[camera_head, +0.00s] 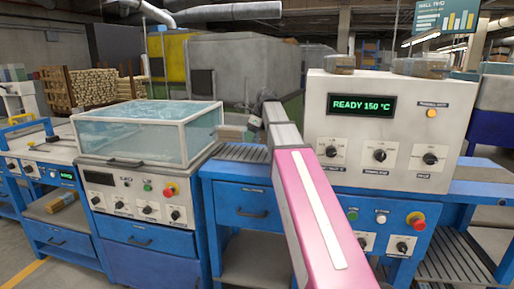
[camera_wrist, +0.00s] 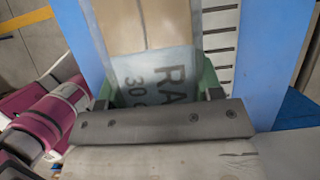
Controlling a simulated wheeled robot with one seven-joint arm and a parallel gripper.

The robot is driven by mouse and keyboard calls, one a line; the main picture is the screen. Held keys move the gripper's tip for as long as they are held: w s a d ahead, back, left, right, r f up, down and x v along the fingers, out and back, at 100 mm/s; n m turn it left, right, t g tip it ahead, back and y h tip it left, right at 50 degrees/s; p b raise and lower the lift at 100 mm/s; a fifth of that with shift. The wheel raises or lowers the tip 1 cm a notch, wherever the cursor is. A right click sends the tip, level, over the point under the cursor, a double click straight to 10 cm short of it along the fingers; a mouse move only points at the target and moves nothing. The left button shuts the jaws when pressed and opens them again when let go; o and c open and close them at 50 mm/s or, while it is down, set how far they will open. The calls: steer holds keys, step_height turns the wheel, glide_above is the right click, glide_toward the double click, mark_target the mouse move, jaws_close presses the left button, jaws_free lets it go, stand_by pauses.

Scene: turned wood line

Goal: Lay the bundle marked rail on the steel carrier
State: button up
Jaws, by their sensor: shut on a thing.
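In the wrist view a brown wrapped bundle (camera_wrist: 140,25) with a grey-blue label reading "RA" and "30" sits between the green-padded fingers of my gripper (camera_wrist: 160,88). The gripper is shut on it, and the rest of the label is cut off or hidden. In the head view my pink and grey arm reaches away over the blue roller bench, and its far end is small and partly hidden beside the glass-topped machine. I cannot make out the steel carrier with certainty in either view.
A roller bed (camera_head: 243,152) lies between a glass-covered machine (camera_head: 150,130) on the left and a white control box (camera_head: 385,130) reading "READY 150 °C" on the right. Wrapped parcels (camera_head: 420,67) lie on the box. Another brown parcel (camera_head: 62,202) lies on a low shelf at left.

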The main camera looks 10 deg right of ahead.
mark_target(257, 153)
steer(key=d+f, duration=0.1)
steer(key=w+d+f, duration=0.1)
steer(key=shift+w+d, duration=0.2)
steer(key=shift+d, duration=0.2)
steer(key=shift+f, duration=1.95)
steer(key=o, duration=1.2)
steer(key=shift+f, duration=0.1)
steer(key=shift+o, duration=0.2)
